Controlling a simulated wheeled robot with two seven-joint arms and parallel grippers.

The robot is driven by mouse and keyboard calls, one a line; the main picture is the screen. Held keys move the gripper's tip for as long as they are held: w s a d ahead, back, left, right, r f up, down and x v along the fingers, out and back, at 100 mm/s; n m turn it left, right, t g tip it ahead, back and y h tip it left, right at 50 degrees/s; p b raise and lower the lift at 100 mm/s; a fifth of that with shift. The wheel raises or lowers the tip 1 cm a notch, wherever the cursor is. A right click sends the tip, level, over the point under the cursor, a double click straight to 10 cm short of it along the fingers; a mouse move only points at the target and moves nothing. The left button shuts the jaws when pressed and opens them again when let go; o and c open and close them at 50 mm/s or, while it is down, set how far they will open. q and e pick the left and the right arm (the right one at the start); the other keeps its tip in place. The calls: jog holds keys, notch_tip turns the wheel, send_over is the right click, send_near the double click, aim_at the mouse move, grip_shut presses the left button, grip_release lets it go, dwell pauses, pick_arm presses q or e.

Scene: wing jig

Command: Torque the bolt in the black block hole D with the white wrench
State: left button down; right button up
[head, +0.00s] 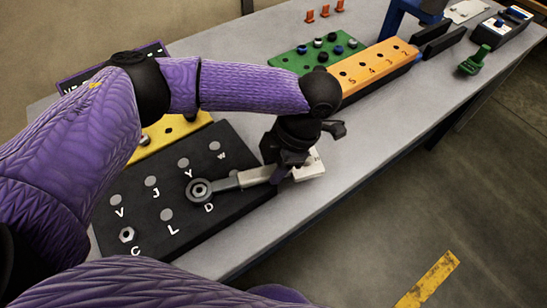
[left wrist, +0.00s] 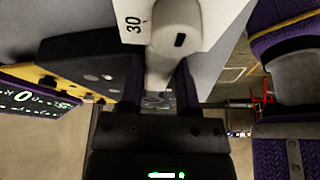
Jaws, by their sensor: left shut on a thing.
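The black block (head: 232,197) lies on the table, with lettered holes on its top. The white wrench (head: 252,177) lies across it, its grey ring end (head: 199,190) around the hole position beside the letter D. I cannot clearly tell the bolt inside the ring. My left gripper (head: 284,170) is shut on the wrench handle near the block's right edge. The wrench's white end (head: 311,168) sticks out past the fingers. In the left wrist view the wrench (left wrist: 165,55), with a white part marked 30, is between the fingers (left wrist: 160,90). My right gripper is out of view.
A hex bolt (head: 126,235) stands at hole C. A yellow block (head: 165,135) lies behind the black block, partly hidden by my left arm. Green (head: 290,63) and orange (head: 375,67) blocks stand farther back. A green tool (head: 474,62) is near the far right edge.

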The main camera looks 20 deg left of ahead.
pick_arm(q)
jog(key=shift+s+d+m+p, duration=0.5)
jog(key=shift+s+m+p, duration=0.05)
jog(key=shift+s+m, duration=0.25)
jog(key=shift+s+d+f+t, duration=0.1)
jog(key=shift+s+d+t, duration=0.05)
jog(key=shift+s+t, duration=0.15)
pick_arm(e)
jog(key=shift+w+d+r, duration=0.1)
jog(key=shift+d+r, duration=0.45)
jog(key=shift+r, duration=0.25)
pick_arm(q)
jog(key=shift+m, duration=0.3)
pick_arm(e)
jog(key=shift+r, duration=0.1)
pick_arm(q)
jog(key=shift+s+d+m+y+p, duration=0.2)
jog(key=shift+s+m+y+p, duration=0.1)
jog(key=shift+s+m+p, duration=0.3)
jog(key=shift+s+d+m+t+p, duration=0.2)
jog(key=shift+s+m+t+p, duration=0.25)
jog(key=shift+s, duration=0.2)
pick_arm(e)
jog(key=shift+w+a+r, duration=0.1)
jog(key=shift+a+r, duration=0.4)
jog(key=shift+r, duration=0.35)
